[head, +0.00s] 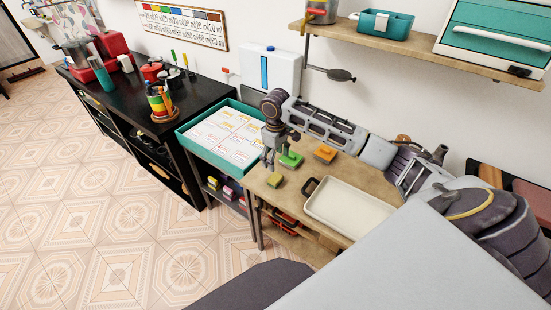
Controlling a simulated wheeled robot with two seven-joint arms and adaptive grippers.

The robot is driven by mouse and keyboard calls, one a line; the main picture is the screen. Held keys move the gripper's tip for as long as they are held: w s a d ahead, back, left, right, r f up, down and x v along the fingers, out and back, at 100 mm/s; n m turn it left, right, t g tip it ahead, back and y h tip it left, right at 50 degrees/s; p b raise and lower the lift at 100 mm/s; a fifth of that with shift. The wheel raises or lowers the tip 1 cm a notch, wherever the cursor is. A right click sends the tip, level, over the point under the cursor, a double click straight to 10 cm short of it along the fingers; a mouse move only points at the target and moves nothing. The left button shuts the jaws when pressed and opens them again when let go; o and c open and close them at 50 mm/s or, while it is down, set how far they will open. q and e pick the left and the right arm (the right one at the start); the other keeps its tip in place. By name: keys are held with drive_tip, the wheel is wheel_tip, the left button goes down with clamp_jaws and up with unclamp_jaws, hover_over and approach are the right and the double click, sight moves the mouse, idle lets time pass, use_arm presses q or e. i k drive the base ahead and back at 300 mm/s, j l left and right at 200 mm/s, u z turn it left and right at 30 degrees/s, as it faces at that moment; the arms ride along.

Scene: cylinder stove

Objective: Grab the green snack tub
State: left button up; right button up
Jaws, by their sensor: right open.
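The green snack tub (291,160) sits on the wooden counter, toward its back left. An orange tub (325,154) lies to its right and a yellow-green tub (274,180) nearer the front. My right gripper (276,157) points down with open fingers, just left of and close above the green tub. I cannot tell from this angle whether a finger touches the tub. My left gripper is out of view.
A cream tray (348,208) takes up the middle of the wooden counter (283,199). A teal tray with labelled cards (189,136) adjoins on the left. A white container (270,75) stands behind against the wall. A shelf (390,42) overhangs the back.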

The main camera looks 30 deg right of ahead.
sight(294, 160)
drive_tip(key=z, duration=1.25)
drive_tip(key=k, duration=0.5)
